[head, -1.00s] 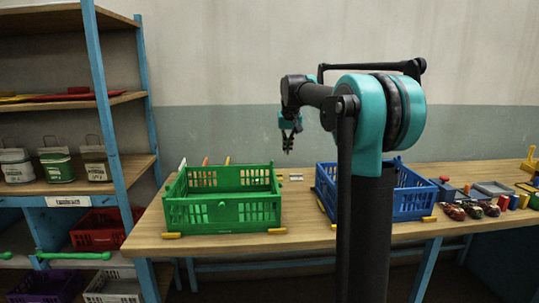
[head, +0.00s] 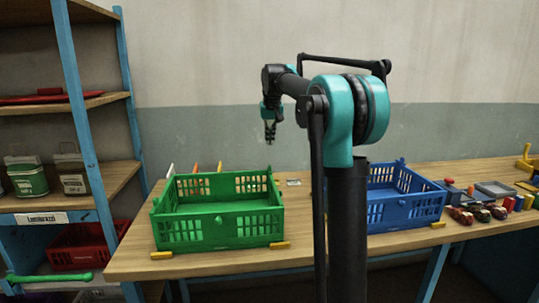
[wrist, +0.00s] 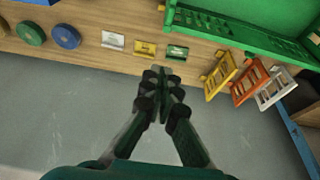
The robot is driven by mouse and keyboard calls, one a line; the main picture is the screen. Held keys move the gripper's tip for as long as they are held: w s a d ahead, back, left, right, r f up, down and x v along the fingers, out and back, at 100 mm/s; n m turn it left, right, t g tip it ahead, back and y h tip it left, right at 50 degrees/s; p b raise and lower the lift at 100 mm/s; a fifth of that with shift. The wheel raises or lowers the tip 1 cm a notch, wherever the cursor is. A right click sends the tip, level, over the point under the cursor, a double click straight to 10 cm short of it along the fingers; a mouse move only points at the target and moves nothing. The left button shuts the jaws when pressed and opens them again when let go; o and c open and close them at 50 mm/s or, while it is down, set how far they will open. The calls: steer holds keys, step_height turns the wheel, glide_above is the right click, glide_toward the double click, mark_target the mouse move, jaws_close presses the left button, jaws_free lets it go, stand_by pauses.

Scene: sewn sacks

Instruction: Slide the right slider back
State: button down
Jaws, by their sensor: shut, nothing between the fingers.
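No part in view can be told for certain as the right slider. My gripper (head: 269,132) hangs in the air behind the green crate in the head view, fingers pointing down. In the wrist view my gripper (wrist: 164,76) is shut and empty, its tips just below a small green plate (wrist: 177,52) in the picture. A yellow plate (wrist: 145,49) and a white plate (wrist: 113,40) lie in a row to its left. The fingers appear apart from all three plates.
A green crate (head: 218,229) and a blue crate (head: 405,213) stand on the wooden table. Yellow (wrist: 219,77), orange (wrist: 250,83) and white (wrist: 276,90) racks stand right of the plates. Green (wrist: 31,33) and blue (wrist: 66,36) discs lie left. A shelf (head: 70,100) stands at left.

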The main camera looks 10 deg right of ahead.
steer(key=f, duration=0.9)
steer(key=shift+w, duration=0.2)
steer(key=shift+s, duration=0.6)
steer(key=shift+s, duration=1.1)
steer(key=w, duration=0.4)
steer(key=v, duration=1)
